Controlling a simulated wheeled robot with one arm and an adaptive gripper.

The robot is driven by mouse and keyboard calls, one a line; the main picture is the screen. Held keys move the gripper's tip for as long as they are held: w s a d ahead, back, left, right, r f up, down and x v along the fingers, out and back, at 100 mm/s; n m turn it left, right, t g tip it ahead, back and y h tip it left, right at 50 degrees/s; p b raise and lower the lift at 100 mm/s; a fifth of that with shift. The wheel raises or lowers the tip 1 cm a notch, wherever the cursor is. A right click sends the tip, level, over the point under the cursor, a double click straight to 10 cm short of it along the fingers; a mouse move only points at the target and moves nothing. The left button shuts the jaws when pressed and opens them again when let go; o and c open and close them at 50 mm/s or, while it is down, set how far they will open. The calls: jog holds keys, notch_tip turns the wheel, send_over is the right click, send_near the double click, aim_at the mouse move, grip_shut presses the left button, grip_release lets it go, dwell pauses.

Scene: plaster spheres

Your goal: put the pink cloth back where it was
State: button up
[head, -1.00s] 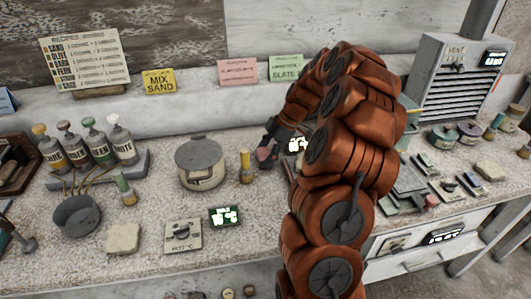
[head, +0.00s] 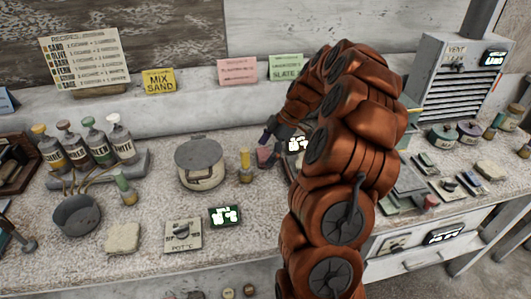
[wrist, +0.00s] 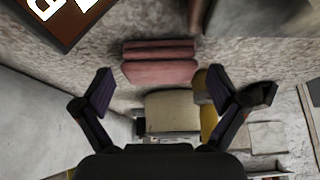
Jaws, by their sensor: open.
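The pink cloth (wrist: 158,66) looks like a small folded pad in the wrist view, lying on the speckled counter just beyond the fingertips. In the head view the cloth (head: 264,157) lies to the right of a small yellow-topped bottle (head: 246,166), partly under my gripper. My gripper (wrist: 160,88) is open, with its two dark fingers spread wide and nothing between them. In the head view my gripper (head: 272,138) hangs just above and behind the cloth; my arm hides the counter to the right.
A lidded pot (head: 200,165) stands left of the bottle. A lit display (head: 298,144) stands close to the right of the cloth. Pink (head: 238,71) and green (head: 285,67) cards stand on the ledge behind. Bare counter lies in front of the cloth.

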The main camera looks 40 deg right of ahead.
jog(key=b+v, duration=0.2)
jog(key=v, duration=0.9)
jog(key=shift+r, duration=0.15)
jog(key=s+a+r+m+g+h, duration=0.15)
jog(key=s+a, duration=0.25)
jog(key=a, duration=0.8)
jog(key=s+a+m+g, duration=0.2)
jog(key=s+a+m, duration=0.15)
jog(key=a, duration=0.85)
jog(key=s+a+f+m+h, duration=0.1)
jog(key=s+a+f+m, duration=0.1)
jog(key=s, duration=0.5)
jog(key=s+a+f+m+h, duration=0.1)
jog(key=s+f+m, duration=0.2)
jog(key=s, duration=0.4)
jog(key=s+a+f+m+h, duration=0.2)
jog(key=s, duration=0.5)
jog(key=shift+s+a+f+m+g, duration=0.2)
jog(key=shift+a+f+m+g, duration=0.15)
jog(key=shift+f+m+g, duration=0.1)
